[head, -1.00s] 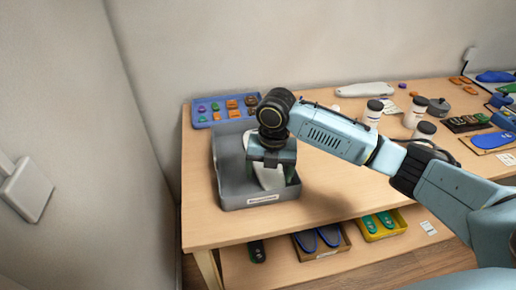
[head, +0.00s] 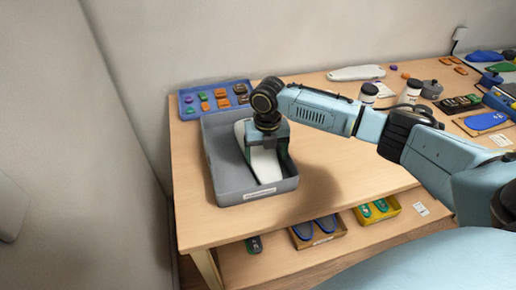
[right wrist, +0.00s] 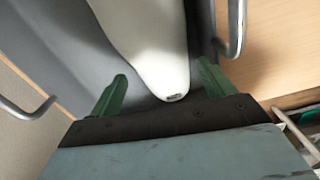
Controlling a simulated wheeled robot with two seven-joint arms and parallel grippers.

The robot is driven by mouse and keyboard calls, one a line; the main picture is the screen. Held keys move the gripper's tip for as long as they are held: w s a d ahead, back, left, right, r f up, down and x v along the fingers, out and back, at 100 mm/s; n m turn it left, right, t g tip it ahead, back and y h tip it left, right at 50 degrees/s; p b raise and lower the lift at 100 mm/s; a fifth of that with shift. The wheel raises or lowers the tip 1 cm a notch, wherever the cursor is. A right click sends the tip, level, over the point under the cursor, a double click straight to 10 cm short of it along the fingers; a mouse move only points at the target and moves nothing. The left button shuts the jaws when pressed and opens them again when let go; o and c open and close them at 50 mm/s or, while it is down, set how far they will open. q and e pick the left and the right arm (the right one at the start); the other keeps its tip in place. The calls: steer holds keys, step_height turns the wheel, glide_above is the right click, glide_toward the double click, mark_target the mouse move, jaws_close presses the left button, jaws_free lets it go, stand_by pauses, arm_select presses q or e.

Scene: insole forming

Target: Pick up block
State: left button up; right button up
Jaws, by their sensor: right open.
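A long white block (head: 264,168) with rounded ends lies in a grey tray (head: 225,185) on the left part of the table. My right gripper (head: 268,150) is over the tray's right side and hides the middle of the block in the head view. In the right wrist view the gripper (right wrist: 162,78) is open, with one green finger on each side of the block's narrow end (right wrist: 155,50). Gaps show between the fingers and the block. Whether the fingers are level with it, I cannot tell. My left gripper is not in view.
A blue tray (head: 187,113) with small coloured pieces stands behind the grey tray. Bottles, another white shape (head: 356,73) and blue insoles lie farther right. Boxes (head: 310,243) stand on the lower shelf. The table's front middle is clear.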

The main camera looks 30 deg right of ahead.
mark_target(265, 165)
steer(key=shift+f, duration=2)
steer(key=c, duration=0.9)
steer(key=shift+c, duration=0.2)
steer(key=shift+r, duration=0.1)
